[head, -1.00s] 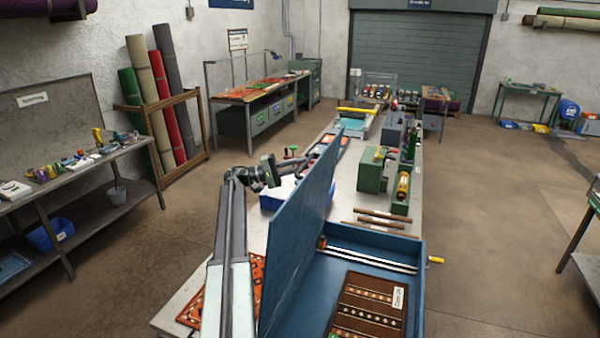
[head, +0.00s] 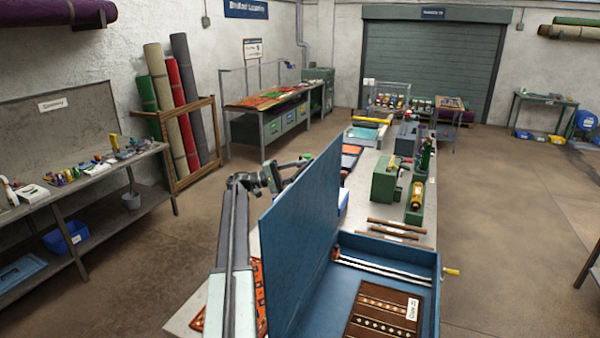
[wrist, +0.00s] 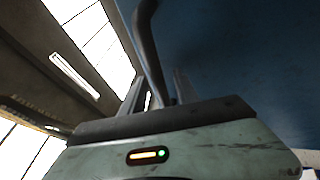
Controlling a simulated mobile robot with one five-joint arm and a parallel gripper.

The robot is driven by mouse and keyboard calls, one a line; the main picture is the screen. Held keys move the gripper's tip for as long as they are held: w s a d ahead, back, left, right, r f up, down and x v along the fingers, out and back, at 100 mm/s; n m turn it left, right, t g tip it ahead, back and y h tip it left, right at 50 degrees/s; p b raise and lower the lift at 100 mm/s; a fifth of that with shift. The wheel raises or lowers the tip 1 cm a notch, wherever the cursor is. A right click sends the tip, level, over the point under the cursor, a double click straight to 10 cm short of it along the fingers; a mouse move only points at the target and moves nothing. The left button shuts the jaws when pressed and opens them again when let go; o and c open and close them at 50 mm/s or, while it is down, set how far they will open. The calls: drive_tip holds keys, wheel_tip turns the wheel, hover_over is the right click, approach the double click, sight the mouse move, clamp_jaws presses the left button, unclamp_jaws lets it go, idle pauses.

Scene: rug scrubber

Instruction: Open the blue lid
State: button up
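The blue lid (head: 310,225) stands raised, roughly upright, along the left side of an open blue box (head: 432,285). In the wrist view the lid's blue face (wrist: 250,65) fills the right side. My gripper (head: 272,178) is at the left of the lid, partly hidden behind it in the head view. In the wrist view a dark curved bar (wrist: 148,35), seemingly the lid's handle, runs down between the fingers of my gripper (wrist: 158,92). The fingers stand apart, with a small gap showing beside the bar.
A brown patterned rug piece (head: 385,312) and metal rods (head: 385,268) lie in the box. A yellow-handled crank (head: 452,271) sticks out at its right. The long bench (head: 350,225) holds a green machine (head: 386,180) behind the box. Open floor (head: 130,270) lies to the left.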

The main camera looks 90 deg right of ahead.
drive_tip(key=shift+s+d+f, duration=0.1)
drive_tip(key=shift+d, duration=0.1)
drive_tip(key=b+v, duration=0.2)
drive_tip(key=v, duration=0.5)
drive_tip(key=shift+w, duration=0.4)
drive_tip(key=shift+f, duration=0.1)
